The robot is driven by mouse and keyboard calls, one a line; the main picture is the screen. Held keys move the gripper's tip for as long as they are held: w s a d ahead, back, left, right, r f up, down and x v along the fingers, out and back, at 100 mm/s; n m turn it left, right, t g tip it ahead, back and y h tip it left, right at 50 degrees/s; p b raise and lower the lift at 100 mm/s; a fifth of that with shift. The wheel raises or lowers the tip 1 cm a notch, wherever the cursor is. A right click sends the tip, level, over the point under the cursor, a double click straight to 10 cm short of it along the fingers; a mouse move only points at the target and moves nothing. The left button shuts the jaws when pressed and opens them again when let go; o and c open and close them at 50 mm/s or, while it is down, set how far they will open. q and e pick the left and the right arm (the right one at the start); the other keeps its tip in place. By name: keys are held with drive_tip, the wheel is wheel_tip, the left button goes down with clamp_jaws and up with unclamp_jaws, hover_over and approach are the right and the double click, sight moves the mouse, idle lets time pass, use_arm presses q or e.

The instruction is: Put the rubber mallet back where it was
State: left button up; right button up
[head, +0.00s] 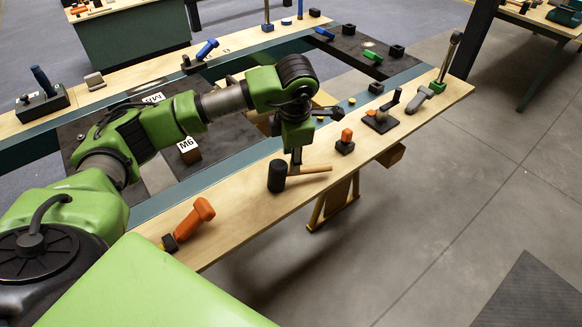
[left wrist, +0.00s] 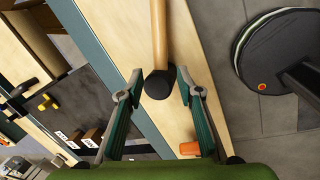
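The rubber mallet (head: 277,176) has a black head and a light wooden handle. It appears to lie on the near wooden strip of the bench, its handle pointing right in the head view. In the left wrist view the mallet head (left wrist: 159,84) sits between the fingertips, with the handle running up the picture. My left gripper (head: 295,160) comes down over the mallet near where handle and head meet. Its two fingers (left wrist: 158,86) are spread, with a gap on each side of the mallet. My right gripper is in neither view.
An orange-handled tool (head: 190,222) lies on the same strip nearer me. An orange piece on a black block (head: 346,137), a dark stand (head: 381,121) and a grey-headed tool (head: 418,99) stand farther along. A block marked M6 (head: 189,151) is behind my arm.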

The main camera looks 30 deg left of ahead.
use_arm(q)
drive_tip(key=v, duration=0.6)
drive_tip(key=shift+b, duration=0.45)
